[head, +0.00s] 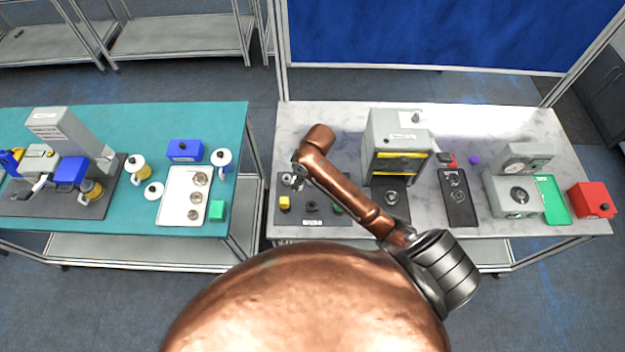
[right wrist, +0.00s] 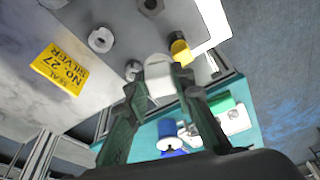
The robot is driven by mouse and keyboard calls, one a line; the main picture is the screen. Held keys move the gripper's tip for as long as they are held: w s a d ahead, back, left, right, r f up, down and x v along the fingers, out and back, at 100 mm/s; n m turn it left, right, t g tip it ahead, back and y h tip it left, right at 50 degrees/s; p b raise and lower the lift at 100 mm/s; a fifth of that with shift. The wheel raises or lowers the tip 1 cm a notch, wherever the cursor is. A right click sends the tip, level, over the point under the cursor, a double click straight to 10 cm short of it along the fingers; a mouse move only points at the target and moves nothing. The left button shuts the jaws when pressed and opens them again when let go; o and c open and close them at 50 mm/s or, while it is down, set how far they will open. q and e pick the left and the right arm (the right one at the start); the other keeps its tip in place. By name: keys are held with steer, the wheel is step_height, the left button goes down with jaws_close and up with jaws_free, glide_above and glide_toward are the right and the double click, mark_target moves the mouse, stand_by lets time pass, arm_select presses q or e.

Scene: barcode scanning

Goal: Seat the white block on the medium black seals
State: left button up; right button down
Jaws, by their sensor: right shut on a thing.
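My right gripper (right wrist: 158,88) has its two dark green fingers closed around the sides of a white block (right wrist: 157,70) with a rounded top. The block appears above a grey mat, which also shows in the head view (head: 284,220). I cannot tell whether block and seal touch. In the head view my right arm largely hides the gripper. My left gripper is out of view.
A yellow block (head: 284,203) stands on the mat, close to the gripper. A grey machine (head: 398,135) stands right of the mat. A black tray (head: 459,215) lies farther right. The teal table (head: 115,118) is across a gap to the left.

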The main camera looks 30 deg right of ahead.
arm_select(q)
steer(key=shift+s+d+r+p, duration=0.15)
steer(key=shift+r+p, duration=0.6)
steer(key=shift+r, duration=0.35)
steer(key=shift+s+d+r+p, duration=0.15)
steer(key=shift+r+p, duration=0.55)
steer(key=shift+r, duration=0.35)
arm_select(e)
steer(key=s+d+f+n, duration=0.1)
steer(key=s+f, duration=0.3)
steer(key=f, duration=0.4)
steer(key=shift+s+d, duration=0.3)
steer(key=shift+d, duration=0.6)
steer(key=shift+f, duration=0.1)
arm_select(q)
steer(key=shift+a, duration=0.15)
arm_select(e)
steer(key=shift+s+d, duration=0.1)
steer(key=shift+d, duration=0.05)
steer(key=shift+f, duration=1.15)
steer(key=c, duration=1.6)
jaws_free()
steer(key=shift+o, duration=0.3)
